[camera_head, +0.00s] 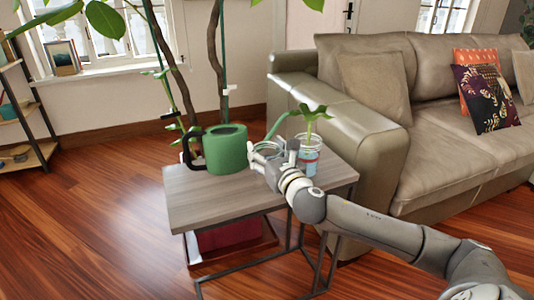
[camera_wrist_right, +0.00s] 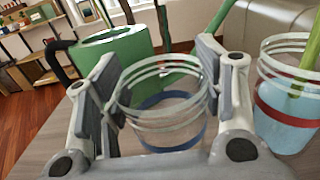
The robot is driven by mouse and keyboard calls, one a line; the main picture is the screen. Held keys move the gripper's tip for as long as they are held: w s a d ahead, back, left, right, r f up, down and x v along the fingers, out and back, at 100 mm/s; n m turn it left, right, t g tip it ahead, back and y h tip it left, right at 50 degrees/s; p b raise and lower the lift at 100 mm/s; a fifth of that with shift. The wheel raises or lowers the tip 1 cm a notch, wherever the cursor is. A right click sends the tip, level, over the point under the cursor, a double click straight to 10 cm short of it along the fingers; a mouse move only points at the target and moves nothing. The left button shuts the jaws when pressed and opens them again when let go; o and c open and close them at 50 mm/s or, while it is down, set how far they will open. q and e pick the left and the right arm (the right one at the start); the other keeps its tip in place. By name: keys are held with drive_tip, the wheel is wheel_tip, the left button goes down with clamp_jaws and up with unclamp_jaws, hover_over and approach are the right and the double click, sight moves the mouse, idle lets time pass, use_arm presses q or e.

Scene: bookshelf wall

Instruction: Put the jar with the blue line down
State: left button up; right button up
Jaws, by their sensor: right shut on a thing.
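The jar with the blue line (camera_wrist_right: 165,112) is clear glass, with ridged threads at its rim and a blue band low down. My right gripper (camera_head: 272,160) is shut on it, with one finger on each side in the right wrist view. The jar (camera_head: 266,148) looks upright over the small wooden side table (camera_head: 205,203), partly hidden by my fingers. I cannot tell whether its base touches the top. My left gripper is not in view.
A green watering can (camera_head: 226,150) stands close to the left of the jar. Close to the right is a jar with a red line (camera_head: 308,158), holding blue water and a plant cutting (camera_head: 312,116). The table's front left is clear. A sofa (camera_head: 345,150) stands behind right.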

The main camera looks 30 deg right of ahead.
idle(0.3)
drive_tip(key=o, duration=1)
drive_tip(key=shift+f, duration=0.1)
drive_tip(key=shift+o, duration=0.2)
